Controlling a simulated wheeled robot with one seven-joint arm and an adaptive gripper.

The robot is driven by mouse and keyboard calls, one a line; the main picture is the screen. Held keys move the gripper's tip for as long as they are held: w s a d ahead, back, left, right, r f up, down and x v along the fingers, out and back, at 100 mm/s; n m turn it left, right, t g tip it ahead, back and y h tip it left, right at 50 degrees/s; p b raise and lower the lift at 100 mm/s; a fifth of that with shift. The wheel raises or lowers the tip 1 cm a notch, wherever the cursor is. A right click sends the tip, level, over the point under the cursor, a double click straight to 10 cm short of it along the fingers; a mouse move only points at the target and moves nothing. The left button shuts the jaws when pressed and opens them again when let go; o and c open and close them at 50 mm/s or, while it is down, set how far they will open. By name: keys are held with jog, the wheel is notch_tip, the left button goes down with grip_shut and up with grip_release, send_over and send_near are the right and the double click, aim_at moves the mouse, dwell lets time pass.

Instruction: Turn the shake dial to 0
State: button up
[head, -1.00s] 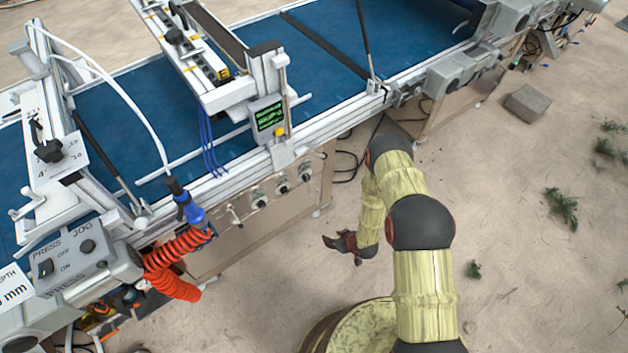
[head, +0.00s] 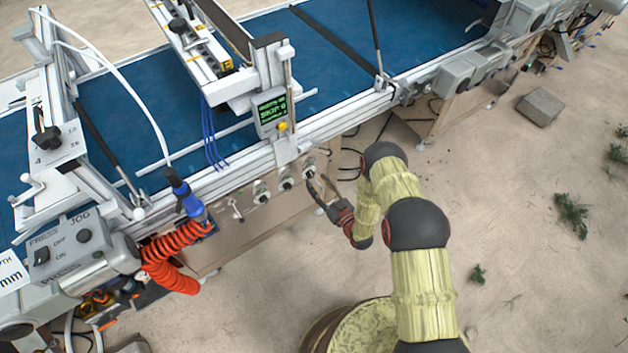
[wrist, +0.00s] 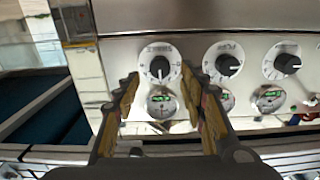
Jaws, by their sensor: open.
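A row of dials with black knobs on round white plates is on the machine's side panel. In the wrist view, my open gripper (wrist: 159,75) has one finger on each side of the left dial (wrist: 159,66), whose white mark points down in the picture. The middle dial (wrist: 228,65) and right dial (wrist: 288,63) are outside the fingers. Dial labels are too small to read, so I cannot tell which is shake. In the head view, my gripper (head: 318,187) is at the panel, by the rightmost dial (head: 309,168). Whether the fingers touch the knob is unclear.
Small round gauges (wrist: 162,104) with green displays sit beside the dials. A screen box (head: 271,114) is above the panel. Blue cables (head: 209,135) and a coiled red hose (head: 172,262) are to the left.

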aim_at(312, 176)
jog(key=shift+b+x, duration=0.4)
jog(key=shift+x, duration=1.2)
jog(key=shift+c, duration=0.6)
grip_shut()
